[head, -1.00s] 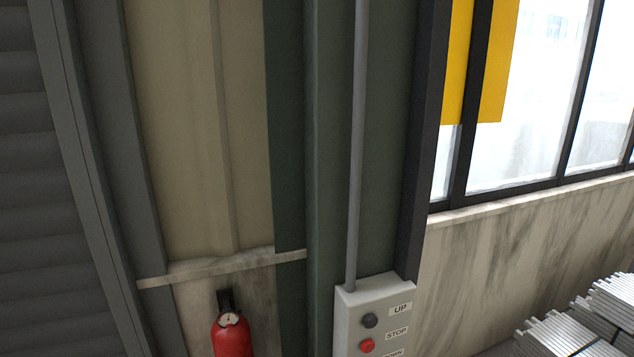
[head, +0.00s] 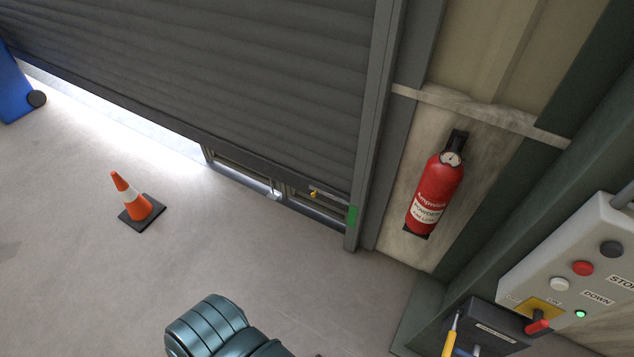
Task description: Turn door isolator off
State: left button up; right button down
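The door control box (head: 560,245) is a pale grey panel on the dark green post at the right edge. It carries a dark button, a red button and a white button beside STOP and DOWN labels. At its lower end is a yellow plate (head: 541,305) with small labels and a rotary switch with a red handle (head: 538,326), which looks like the door isolator. A small green light (head: 580,314) beside it appears lit. Neither gripper shows. A teal segmented part of my own arm is at the bottom, apart from the box.
A dark tool holder (head: 492,330) with a yellow-handled tool sits below the control box. A red fire extinguisher (head: 436,194) hangs on the wall. The grey roller door (head: 240,80) has a gap beneath it. An orange cone (head: 133,200) and blue bin (head: 12,88) stand left. The middle floor is clear.

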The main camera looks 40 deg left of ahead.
aim_at(538, 323)
jog(key=u, duration=0.7)
jog(key=z, duration=1.65)
jog(key=k+l+z, duration=0.1)
jog(key=l, duration=0.2)
jog(key=k+l+z, duration=0.1)
jog(key=l, duration=0.25)
jog(key=k+l+z, duration=0.1)
jog(key=l, duration=0.25)
jog(key=k+l+z, duration=0.1)
jog(key=l, duration=0.25)
jog(key=k, duration=0.1)
